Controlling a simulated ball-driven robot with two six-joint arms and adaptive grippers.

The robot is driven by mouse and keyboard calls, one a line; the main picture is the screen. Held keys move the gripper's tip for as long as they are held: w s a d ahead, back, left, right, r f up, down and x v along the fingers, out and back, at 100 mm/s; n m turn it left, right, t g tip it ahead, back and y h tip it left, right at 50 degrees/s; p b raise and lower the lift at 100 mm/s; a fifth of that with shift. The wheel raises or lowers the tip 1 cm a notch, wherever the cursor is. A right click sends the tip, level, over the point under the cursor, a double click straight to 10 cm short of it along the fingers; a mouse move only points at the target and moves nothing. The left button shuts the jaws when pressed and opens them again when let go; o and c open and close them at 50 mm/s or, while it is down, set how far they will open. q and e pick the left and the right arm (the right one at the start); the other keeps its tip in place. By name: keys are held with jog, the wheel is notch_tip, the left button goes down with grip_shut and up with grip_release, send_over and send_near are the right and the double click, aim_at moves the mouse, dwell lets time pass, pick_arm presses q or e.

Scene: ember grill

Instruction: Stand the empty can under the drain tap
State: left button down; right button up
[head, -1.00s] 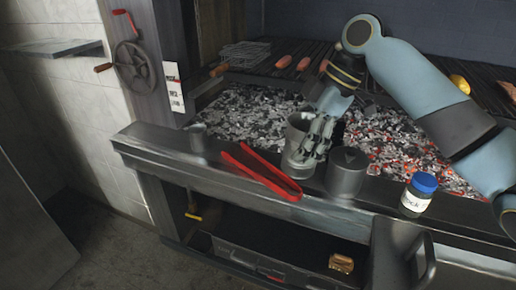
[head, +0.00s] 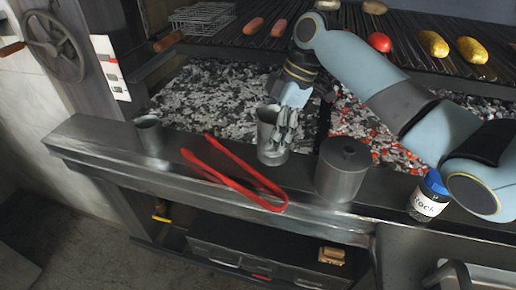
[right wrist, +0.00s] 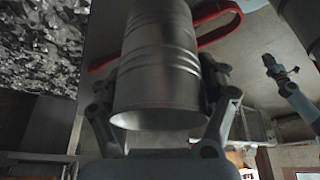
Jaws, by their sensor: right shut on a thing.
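The empty can (head: 266,135), grey metal with an open top, is nearly upright at the back of the grill's front ledge, between red tongs and a grey lidded canister. I cannot tell whether its base touches the ledge. My right gripper (head: 284,128) is shut on its side. The right wrist view shows the can (right wrist: 158,65) between both fingers. A small yellow handle (head: 160,212) shows under the ledge at the left; it may be the drain tap, whose spout I cannot make out. A part that looks like my left gripper (right wrist: 280,68) is small and dark in the right wrist view.
Red tongs (head: 235,174) lie across the ledge (head: 90,143). A small grey cup (head: 149,135) stands left, the lidded canister (head: 341,170) and a blue-lidded jar (head: 428,197) right. Glowing coals (head: 355,125) lie behind. A drawer (head: 270,262) is below.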

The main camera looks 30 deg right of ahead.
jog(key=shift+f, duration=2.7)
jog(key=o, duration=1.2)
jog(key=shift+r, duration=0.1)
